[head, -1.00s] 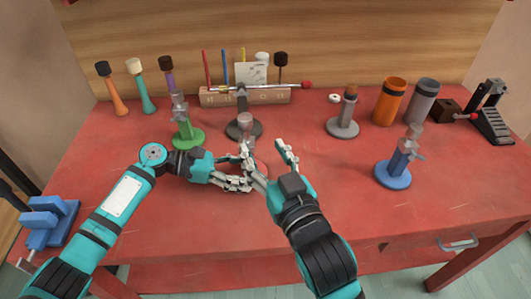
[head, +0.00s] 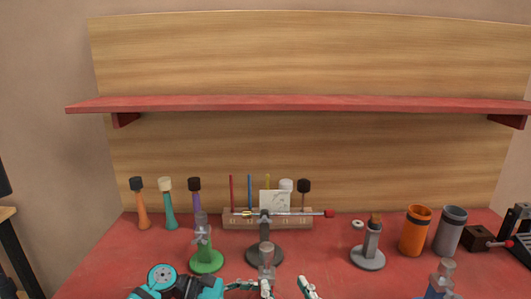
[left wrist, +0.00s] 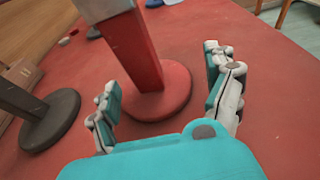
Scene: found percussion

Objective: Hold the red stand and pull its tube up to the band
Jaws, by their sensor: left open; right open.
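The red stand (left wrist: 140,48) is upright in the left wrist view, with a square red post on a round red base and a grey piece at its top. In the head view its translucent tube (head: 266,256) shows at the bottom middle; the red post is hidden below. My left gripper (left wrist: 160,72) is open, with one finger on each side of the post and visible gaps. I cannot make out the band.
A dark grey stand (head: 265,228) is close behind. A green stand (head: 205,250) is left, another grey stand (head: 368,250) right, and a blue stand (head: 440,278) front right. Orange (head: 415,230) and grey cups (head: 450,230) stand farther right. A red shelf (head: 300,104) spans the back.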

